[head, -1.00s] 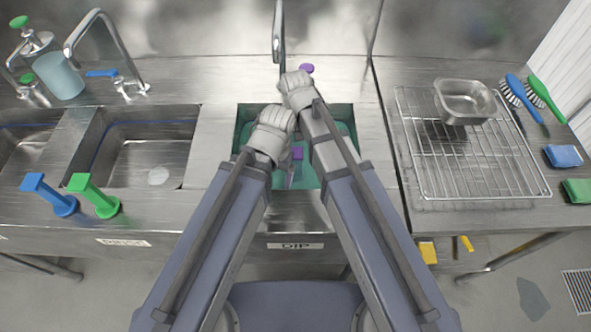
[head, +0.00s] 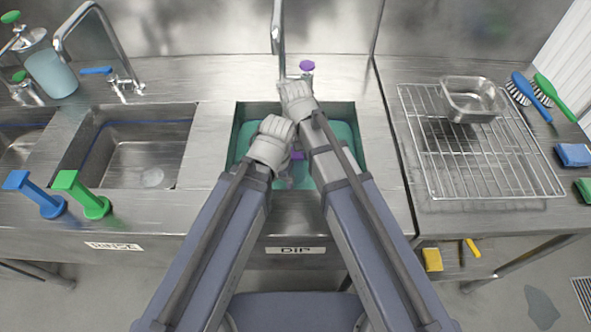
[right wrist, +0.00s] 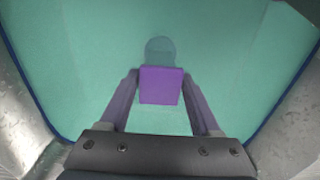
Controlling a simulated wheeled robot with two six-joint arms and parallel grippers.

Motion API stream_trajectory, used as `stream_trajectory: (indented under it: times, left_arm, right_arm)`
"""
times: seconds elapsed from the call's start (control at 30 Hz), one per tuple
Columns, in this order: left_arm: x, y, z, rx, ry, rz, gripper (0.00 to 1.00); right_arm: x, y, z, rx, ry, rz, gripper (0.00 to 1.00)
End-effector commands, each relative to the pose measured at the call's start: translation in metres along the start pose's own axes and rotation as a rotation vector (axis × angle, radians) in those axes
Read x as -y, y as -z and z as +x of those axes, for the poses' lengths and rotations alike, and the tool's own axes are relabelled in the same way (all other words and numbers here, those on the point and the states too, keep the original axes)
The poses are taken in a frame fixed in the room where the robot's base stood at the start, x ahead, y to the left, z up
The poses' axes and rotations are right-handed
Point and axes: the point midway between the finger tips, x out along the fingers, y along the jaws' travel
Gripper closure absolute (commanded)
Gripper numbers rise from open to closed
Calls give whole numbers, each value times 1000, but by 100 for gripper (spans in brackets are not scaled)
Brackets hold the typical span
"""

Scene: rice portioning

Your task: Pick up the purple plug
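The purple plug (right wrist: 161,86) shows its square handle in the right wrist view. A dark round disc shows just behind it in the teal water. In the head view a bit of the purple handle (head: 298,155) shows between my arms. My right gripper (right wrist: 161,78) is open over the basin, one finger on each side of the handle. I cannot tell whether the fingers touch it. In the head view my right gripper (head: 296,94) points down with its fingers hidden. My left gripper (head: 271,141) is beside it, over the left of the basin, fingers hidden.
The teal-filled dip basin (head: 345,108) lies under both grippers, with a faucet (head: 277,35) and a purple knob (head: 307,66) behind. Blue (head: 35,193) and green (head: 82,194) plugs stand at left. A wire rack (head: 480,185) with a metal pan (head: 471,98) is at right.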

Motion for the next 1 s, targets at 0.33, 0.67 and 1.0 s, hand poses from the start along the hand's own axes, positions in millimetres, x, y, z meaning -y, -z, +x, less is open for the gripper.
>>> stream_trajectory:
  times: [0.33, 0.67, 1.0]
  left_arm:
    - [0, 0, 0, 0, 0, 0, 9]
    - [0, 0, 0, 0, 0, 0, 9]
    - [0, 0, 0, 0, 0, 0, 9]
  right_arm:
    - [0, 0, 0, 0, 0, 0, 76]
    - [0, 0, 0, 0, 0, 0, 100]
    - [0, 0, 0, 0, 0, 0, 100]
